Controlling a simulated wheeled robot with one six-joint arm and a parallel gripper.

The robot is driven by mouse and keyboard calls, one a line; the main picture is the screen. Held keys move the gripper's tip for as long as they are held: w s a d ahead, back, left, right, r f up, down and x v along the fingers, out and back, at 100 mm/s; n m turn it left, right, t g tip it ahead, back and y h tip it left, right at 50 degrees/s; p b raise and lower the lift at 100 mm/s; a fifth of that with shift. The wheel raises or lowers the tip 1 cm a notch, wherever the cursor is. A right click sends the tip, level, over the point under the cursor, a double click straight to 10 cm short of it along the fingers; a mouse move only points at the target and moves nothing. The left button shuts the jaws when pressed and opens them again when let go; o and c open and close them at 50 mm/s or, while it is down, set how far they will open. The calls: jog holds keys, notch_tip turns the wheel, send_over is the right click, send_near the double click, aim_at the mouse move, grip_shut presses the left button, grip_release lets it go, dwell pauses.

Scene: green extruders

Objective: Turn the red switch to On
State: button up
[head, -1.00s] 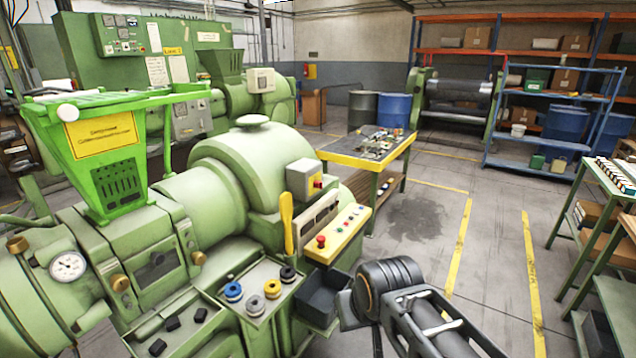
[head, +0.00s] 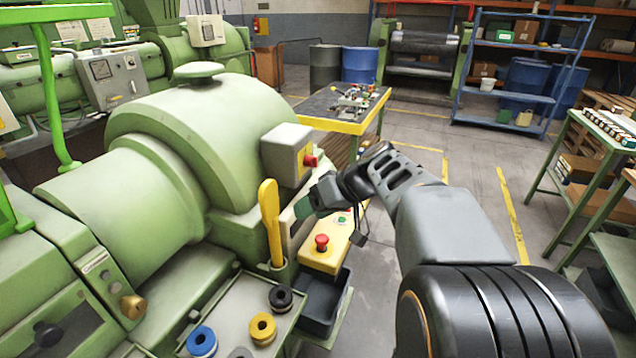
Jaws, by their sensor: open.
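The red switch (head: 310,160) is a small red knob on a yellow plate. It sits on the right face of a grey box (head: 281,150) fixed to the green extruder (head: 185,130). My gripper (head: 303,206) is open, just below the switch and in front of the yellow control panel. It appears apart from the knob, though the depth between them is hard to judge. The fingertips are small and partly blend with the panel behind. My arm reaches in from the lower right.
Below the switch is a yellow control panel (head: 325,258) with a red mushroom button (head: 321,242). A yellow lever (head: 270,222) stands upright to its left. A dark bin (head: 322,300) hangs beneath. A yellow-edged worktable (head: 335,125) stands behind.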

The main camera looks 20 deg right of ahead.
jog(key=w+d+f+n+t+y+b, duration=0.2)
jog(key=w+d+t+y+b, duration=0.15)
jog(key=w+d, duration=0.35)
jog(key=n+t+b, duration=0.2)
jog(key=t+b, duration=0.1)
jog(key=t, duration=0.2)
send_near(317, 163)
jog(key=shift+y, duration=0.25)
jog(key=p+x, duration=0.3)
jog(key=x, duration=0.7)
jog(key=shift+d+f, duration=0.15)
jog(key=shift+f, duration=0.05)
jog(key=shift+w, duration=0.1)
jog(key=shift+c, duration=0.3)
jog(key=c, duration=0.9)
jog(key=shift+m, duration=0.3)
